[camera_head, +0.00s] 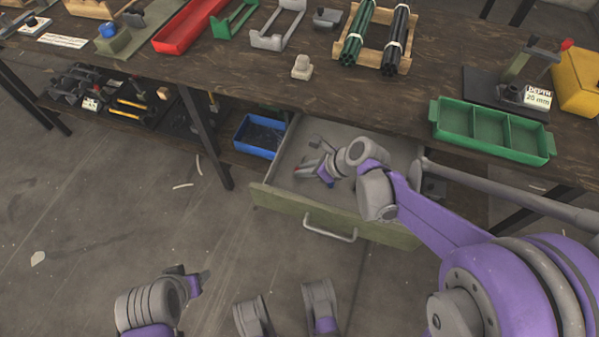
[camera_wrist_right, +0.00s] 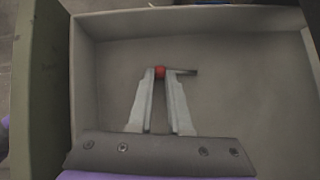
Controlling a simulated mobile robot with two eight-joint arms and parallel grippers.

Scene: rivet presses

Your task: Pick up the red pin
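The red pin (camera_wrist_right: 160,72) shows in the right wrist view as a small red head with a thin grey shaft pointing right. My right gripper (camera_wrist_right: 160,75) reaches into the open drawer (camera_head: 288,197), and its two fingertips press against the red head from both sides. I cannot tell whether the pin rests on the drawer floor or is slightly above it. In the head view the right gripper (camera_head: 302,171) shows inside the drawer, with a tiny red spot by its tips. My left gripper (camera_head: 198,280) is at the bottom left, away from the bench; its fingers are unclear.
The drawer's walls surround the right gripper, and its handle (camera_head: 330,229) faces the floor in front. A blue bin (camera_head: 259,137) stands left of the drawer. On the bench are a green divided tray (camera_head: 492,134), a red tray (camera_head: 187,27) and dark rods in a wooden rack.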

